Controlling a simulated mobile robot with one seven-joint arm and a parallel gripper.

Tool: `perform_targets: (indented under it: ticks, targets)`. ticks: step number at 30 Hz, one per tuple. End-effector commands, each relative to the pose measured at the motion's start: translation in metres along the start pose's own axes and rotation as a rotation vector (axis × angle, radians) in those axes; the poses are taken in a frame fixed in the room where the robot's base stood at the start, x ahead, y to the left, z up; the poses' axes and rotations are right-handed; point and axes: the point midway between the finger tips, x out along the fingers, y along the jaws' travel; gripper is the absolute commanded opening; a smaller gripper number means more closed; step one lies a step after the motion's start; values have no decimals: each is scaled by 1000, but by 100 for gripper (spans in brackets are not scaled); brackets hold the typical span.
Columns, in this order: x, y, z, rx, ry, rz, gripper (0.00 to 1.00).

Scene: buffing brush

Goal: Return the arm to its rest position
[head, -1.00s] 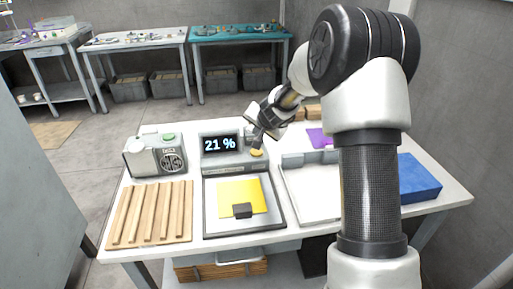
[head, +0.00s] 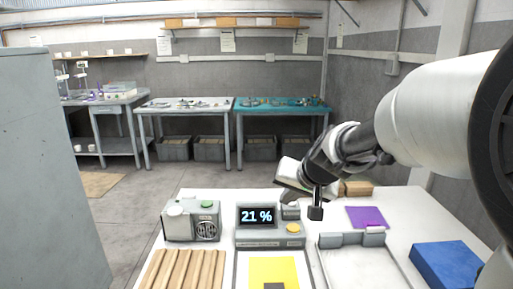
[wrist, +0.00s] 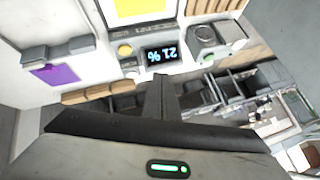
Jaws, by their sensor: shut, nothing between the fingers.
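My gripper (head: 316,213) is shut and empty. In the head view it hangs in the air just right of the grey display unit (head: 270,238), whose screen reads 21 %. My arm reaches in from the right edge. In the wrist view the closed fingers (wrist: 159,92) point toward the same screen (wrist: 163,55), apart from it. The unit's orange button (head: 293,229) is clear of the fingers.
Below the display lies a yellow sheet (head: 273,269) with a dark block. A grey device (head: 191,221) and wooden slats (head: 183,270) are left. A white tray (head: 355,268), purple sheet (head: 366,217) and blue block (head: 446,265) are right. Benches stand behind.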

Motion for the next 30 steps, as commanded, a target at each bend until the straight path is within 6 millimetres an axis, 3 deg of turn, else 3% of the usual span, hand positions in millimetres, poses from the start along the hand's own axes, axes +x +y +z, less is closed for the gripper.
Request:
perform_targets:
  ticks: [1, 6, 12, 20, 21, 30]
  targets:
    - [-31, -3, 17, -49, -13, 8, 0]
    - [-102, 12, 81, -165, -86, 73, 0]
    - [-150, 40, 136, -237, -137, 153, 0]
    - [-189, 77, 189, -285, -175, 251, 0]
    - [-203, 70, 176, -284, -178, 251, 0]
    - [-252, 45, 137, -283, -179, 249, 0]
